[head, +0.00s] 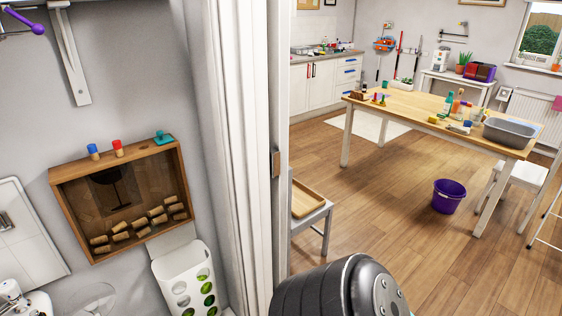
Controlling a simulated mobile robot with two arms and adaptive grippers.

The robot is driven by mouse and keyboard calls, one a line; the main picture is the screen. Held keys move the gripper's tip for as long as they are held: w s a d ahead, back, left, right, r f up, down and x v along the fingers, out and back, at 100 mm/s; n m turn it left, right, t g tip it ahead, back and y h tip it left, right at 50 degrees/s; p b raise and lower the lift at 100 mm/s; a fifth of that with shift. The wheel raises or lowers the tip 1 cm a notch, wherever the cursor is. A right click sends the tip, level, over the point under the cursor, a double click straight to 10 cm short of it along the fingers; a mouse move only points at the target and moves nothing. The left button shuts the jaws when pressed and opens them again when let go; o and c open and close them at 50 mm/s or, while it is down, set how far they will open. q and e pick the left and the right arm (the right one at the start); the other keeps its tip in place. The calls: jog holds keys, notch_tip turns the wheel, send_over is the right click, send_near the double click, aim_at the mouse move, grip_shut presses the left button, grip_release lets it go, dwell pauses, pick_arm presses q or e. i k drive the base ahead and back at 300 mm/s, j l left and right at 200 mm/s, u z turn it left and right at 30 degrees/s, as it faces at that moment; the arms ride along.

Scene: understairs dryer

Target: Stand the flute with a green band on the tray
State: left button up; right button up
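A light wooden tray (307,201) lies on a white stool just past the door frame, partly hidden by it. The part of it that shows looks empty. I cannot make out a flute with a green band. Several small bottles and items, some green, stand on the long table, too small to tell apart. Neither of my grippers is in view; only a dark rounded part, apparently of my arm, shows at the bottom.
A white door frame (235,150) divides the view. Left of it, a wooden wall box (120,198) holds several corks above a white bag holder (183,262). Beyond are a wooden table (408,103) with a grey basin (510,131), a purple bucket (448,196) and open wooden floor.

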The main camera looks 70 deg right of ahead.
aim_at(306, 206)
jog(key=l, duration=1)
jog(key=k+l, duration=0.15)
jog(key=l, duration=0.9)
